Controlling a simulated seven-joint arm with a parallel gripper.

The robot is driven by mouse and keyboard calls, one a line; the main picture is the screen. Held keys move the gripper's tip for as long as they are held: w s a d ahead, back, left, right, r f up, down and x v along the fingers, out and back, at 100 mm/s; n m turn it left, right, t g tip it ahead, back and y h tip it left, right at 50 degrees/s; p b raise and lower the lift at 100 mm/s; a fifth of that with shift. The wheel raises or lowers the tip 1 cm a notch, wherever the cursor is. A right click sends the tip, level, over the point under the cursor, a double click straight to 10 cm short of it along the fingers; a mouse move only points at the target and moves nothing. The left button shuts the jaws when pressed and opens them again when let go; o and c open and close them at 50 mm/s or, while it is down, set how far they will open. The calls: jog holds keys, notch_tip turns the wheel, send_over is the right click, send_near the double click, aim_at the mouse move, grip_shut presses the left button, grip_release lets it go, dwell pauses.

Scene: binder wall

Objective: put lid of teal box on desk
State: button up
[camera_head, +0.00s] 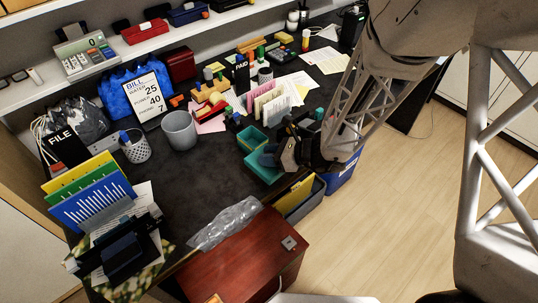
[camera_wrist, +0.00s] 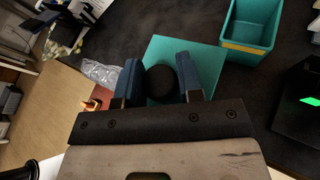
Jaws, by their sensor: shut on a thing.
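The teal box (camera_head: 253,137) stands open on the dark desk (camera_head: 215,165), its top uncovered. It also shows in the wrist view (camera_wrist: 236,50), at the upper right, with a yellow band on its side. The teal lid (camera_wrist: 206,58) is a flat square with a round dark knob (camera_wrist: 160,82). My gripper (camera_wrist: 160,80) is shut on the knob, one blue finger on each side. In the head view the lid (camera_head: 262,176) is beside the box, towards the desk's front edge. I cannot tell whether its underside touches the desk.
A file holder (camera_head: 300,197) and a blue bin (camera_head: 341,176) stand by the desk's front edge. Clear plastic wrap (camera_head: 226,222) lies near a red-brown cabinet (camera_head: 245,255). A grey cup (camera_head: 180,130) and upright cards (camera_head: 266,101) are behind. Bare desk lies left of the lid.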

jog(key=shift+d, duration=0.1)
jog(key=s+d+f+t, duration=0.1)
jog(key=s+d+f, duration=0.3)
jog(key=s+d, duration=0.3)
jog(key=s, duration=0.3)
jog(key=shift+s+d+m, duration=0.15)
jog(key=shift+d+m, duration=0.15)
jog(key=shift+d, duration=0.05)
jog(key=shift+f, duration=0.1)
jog(key=w+a, duration=0.1)
jog(key=w, duration=0.4)
jog(key=w+a+f, duration=0.1)
jog(key=w+a, duration=0.1)
jog(key=w, duration=0.3)
jog(key=w+a, duration=0.2)
jog(key=w, duration=0.3)
jog(key=shift+a+f, duration=0.2)
jog(key=shift+a, duration=0.05)
jog(key=shift+f, duration=1.8)
jog(key=shift+f, duration=0.1)
jog(key=o, duration=0.9)
